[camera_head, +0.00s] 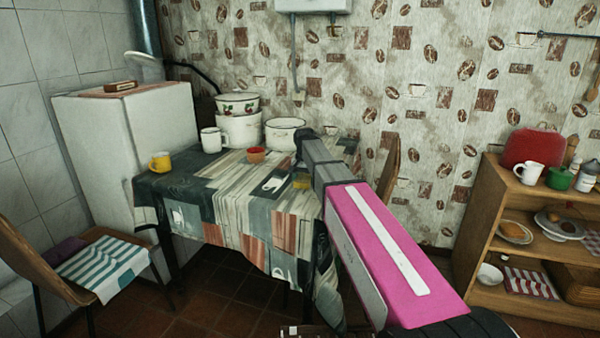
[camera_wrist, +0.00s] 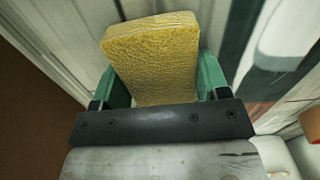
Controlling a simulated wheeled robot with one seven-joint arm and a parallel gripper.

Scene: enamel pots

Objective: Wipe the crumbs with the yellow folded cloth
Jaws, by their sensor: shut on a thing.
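The yellow folded cloth (camera_wrist: 152,55) is held between the green fingers of my gripper (camera_wrist: 160,80) in the wrist view, standing out ahead of the dark bar. In the head view a small yellow part of the cloth (camera_head: 302,182) shows beside my arm, over the right part of the table. My gripper is mostly hidden behind my arm there. I cannot make out whether the cloth touches the tablecloth. I cannot make out any crumbs in either view.
The table (camera_head: 230,195) has a patterned cloth. A red bowl (camera_head: 256,155), a yellow mug (camera_head: 160,162), a white mug (camera_head: 212,140) and enamel pots (camera_head: 240,128) stand on it. Chairs are at left (camera_head: 100,255) and behind my arm (camera_head: 389,172). A wooden shelf (camera_head: 480,225) is at right.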

